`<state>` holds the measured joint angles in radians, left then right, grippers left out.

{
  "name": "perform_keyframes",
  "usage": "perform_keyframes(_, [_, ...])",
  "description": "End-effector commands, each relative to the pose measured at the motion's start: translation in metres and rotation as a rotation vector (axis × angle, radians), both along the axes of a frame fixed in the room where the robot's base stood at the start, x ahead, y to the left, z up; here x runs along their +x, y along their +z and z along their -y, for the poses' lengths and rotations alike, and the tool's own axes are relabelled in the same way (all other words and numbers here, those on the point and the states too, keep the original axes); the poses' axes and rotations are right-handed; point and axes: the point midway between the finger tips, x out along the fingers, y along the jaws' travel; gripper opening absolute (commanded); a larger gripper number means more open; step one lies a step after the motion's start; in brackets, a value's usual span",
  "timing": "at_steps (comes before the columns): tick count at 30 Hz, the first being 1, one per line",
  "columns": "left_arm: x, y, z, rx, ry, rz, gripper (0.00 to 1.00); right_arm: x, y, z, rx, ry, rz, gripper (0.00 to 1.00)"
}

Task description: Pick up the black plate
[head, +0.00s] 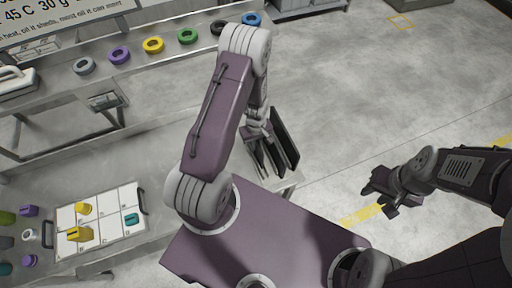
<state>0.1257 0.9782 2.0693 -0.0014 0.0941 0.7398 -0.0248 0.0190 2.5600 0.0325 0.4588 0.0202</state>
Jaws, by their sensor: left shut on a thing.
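A thin black plate (286,137) stands on edge, tilted, near the end of the grey metal table in the head view. My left gripper (268,157) reaches down at its left side, with its dark fingers close against it. The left gripper is shut on the plate, though the exact contact is hard to see. Whether the plate's lower edge touches the table cannot be told. My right gripper (379,199) is at the right, over the floor, with its fingers apart and nothing between them.
A row of coloured rings, including a yellow ring (153,45) and a black ring (219,27), lies on the back shelf. A white tray (112,205) with yellow and teal pieces sits at lower left. A grey appliance (17,82) stands far left.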

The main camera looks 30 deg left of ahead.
Motion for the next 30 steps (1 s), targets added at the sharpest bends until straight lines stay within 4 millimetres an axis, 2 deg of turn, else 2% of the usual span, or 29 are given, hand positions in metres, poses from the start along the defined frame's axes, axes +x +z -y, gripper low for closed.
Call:
perform_keyframes(14, [0.001,0.005,0.0,0.0,0.0,0.003,0.0,0.0,-0.001,0.0,0.0,0.0,0.0,0.34])
perform_keyframes(19, [0.001,0.027,0.0,0.0,0.0,0.006,0.0,0.0,-0.005,0.0,0.0,0.0,0.0,0.34])
perform_keyframes(30, [0.001,0.092,0.0,0.0,0.0,0.004,0.0,0.0,-0.011,0.0,0.0,0.0,0.0,0.34])
